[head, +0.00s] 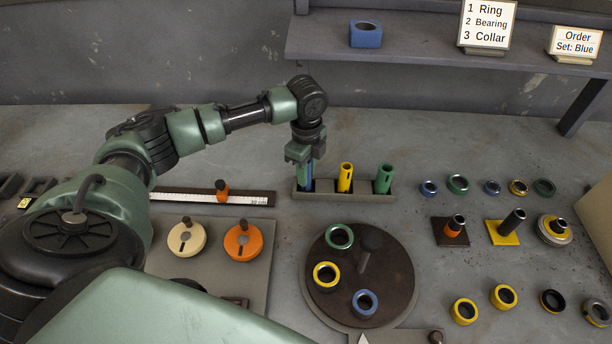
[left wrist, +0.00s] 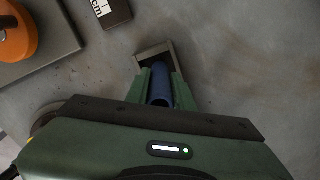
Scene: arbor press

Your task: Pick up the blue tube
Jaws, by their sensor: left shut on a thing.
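The blue tube (head: 309,171) stands upright at the left end of a grey rack (head: 345,196), beside a yellow tube (head: 345,177) and a green tube (head: 384,178). My left gripper (head: 306,160) comes down over it from above and is shut on it. In the left wrist view the blue tube (left wrist: 160,88) sits between the two green fingers (left wrist: 160,93), with the end of the rack (left wrist: 150,54) around its far end. I cannot tell whether its lower end is clear of the rack. My right gripper is not in view.
A round dark turntable (head: 392,262) with several rings and a post stands in front of the rack. A ruler strip (head: 250,199) with an orange slider lies to the left. Rings and stands fill the right side. A shelf (head: 420,38) with a blue block (head: 366,35) and signs is behind.

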